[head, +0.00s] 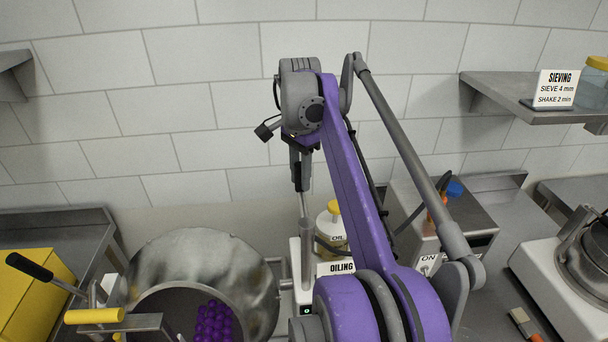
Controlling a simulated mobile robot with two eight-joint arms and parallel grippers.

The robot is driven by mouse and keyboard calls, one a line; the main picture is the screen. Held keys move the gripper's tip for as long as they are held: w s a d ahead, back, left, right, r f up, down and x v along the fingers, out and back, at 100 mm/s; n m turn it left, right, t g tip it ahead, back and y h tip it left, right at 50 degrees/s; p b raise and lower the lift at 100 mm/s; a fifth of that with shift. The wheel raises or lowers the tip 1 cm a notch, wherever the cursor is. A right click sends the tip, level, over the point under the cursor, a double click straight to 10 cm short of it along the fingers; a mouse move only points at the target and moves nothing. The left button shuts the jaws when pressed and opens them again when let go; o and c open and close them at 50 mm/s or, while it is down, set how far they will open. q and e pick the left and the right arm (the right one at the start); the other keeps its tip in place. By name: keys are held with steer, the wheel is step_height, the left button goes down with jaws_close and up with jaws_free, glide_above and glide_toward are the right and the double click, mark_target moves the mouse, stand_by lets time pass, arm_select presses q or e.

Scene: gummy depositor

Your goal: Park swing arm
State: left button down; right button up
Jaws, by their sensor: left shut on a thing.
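My left gripper (298,178) hangs below the wrist of my purple arm, near the middle of the view, with its fingers pointing down. It is shut on a slim light grey rod (304,206), which I take to be part of the swing arm; the fingers hide its top. The rod stands nearly upright above a thicker grey post (308,238) beside the drum. My arm hides part of the area to the right. I cannot tell how far the swing arm is turned. My right gripper is not in view.
A metal drum (250,265) with purple gummies (212,322) stands at lower left. An oil bottle (333,228) and the oiling sign (341,268) are behind my arm. A yellow box (35,290) is far left. A steel control box (470,215) and wall shelf (500,82) are right.

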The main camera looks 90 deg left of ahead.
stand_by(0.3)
arm_select(q)
steer(key=c, duration=0.6)
jaws_free()
steer(key=shift+w, duration=0.1)
step_height(320, 180, up, 11)
steer(key=shift+f, duration=0.1)
